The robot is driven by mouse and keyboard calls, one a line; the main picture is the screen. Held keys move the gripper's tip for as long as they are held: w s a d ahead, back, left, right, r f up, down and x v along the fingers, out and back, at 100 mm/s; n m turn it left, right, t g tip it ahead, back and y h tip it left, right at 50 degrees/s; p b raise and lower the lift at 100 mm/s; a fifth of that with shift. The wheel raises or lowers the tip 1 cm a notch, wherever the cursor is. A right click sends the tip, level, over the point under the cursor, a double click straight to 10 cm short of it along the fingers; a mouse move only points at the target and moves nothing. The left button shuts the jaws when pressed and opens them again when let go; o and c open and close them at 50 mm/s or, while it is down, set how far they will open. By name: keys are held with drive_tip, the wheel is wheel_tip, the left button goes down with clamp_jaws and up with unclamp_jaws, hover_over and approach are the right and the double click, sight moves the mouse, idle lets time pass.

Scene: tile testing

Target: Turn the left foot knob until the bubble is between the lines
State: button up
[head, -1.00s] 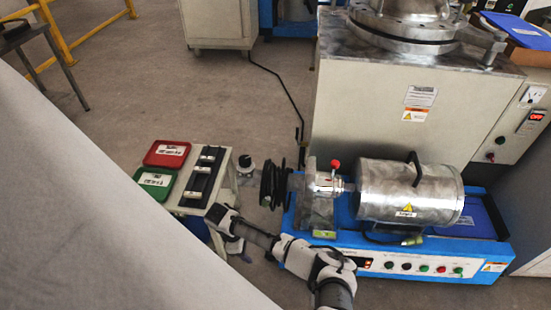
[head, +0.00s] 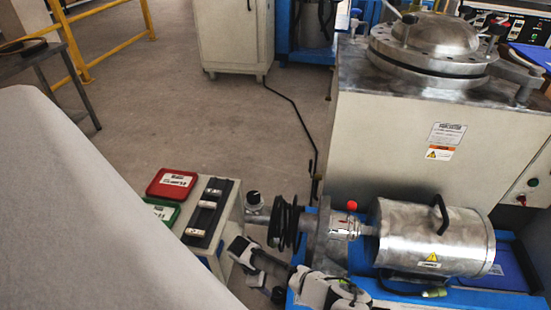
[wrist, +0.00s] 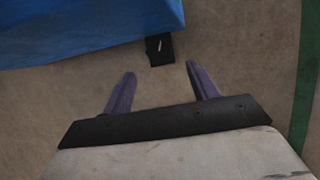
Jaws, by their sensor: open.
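In the wrist view a small black foot piece (wrist: 159,50) with a short white mark sticks out from under the blue base (wrist: 80,30); it looks like the foot knob. My gripper (wrist: 160,69) is open and empty. Its two fingers point toward the foot piece, which appears just beyond and between the tips, not gripped. In the head view the blue machine base (head: 511,302) carries a steel drum (head: 430,238). My arm covers the base's front left. I cannot make out the bubble or its lines in either current view.
A small bench (head: 232,225) with a red tray (head: 172,183), a green tray (head: 161,210) and a black holder (head: 207,215) stands left of my arm. A black ribbed wheel (head: 285,224) sticks out from the machine. Bare floor shows around the foot piece.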

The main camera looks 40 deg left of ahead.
drive_tip(key=b+x, duration=0.1)
drive_tip(key=x, duration=0.5)
drive_tip(key=shift+w+f+b, duration=0.15)
drive_tip(key=shift+f+b, duration=0.2)
drive_tip(key=shift+b, duration=0.05)
drive_tip(key=c, duration=1)
drive_tip(key=p, duration=0.2)
drive_tip(key=shift+a+r+n+p, duration=0.1)
drive_tip(key=shift+r+n+p, duration=0.2)
drive_tip(key=shift+r+p, duration=0.1)
drive_tip(key=shift+n+y+p, duration=0.3)
drive_tip(key=shift+p, duration=0.35)
drive_tip(key=shift+d+f+n+t+p, duration=0.1)
drive_tip(key=shift+d+n+t+p, duration=0.25)
drive_tip(key=shift+n+p, duration=0.5)
drive_tip(key=shift+a+f+n+t+y+p, duration=0.1)
drive_tip(key=shift+f+n+t+y+p, duration=0.2)
drive_tip(key=shift+n, duration=0.25)
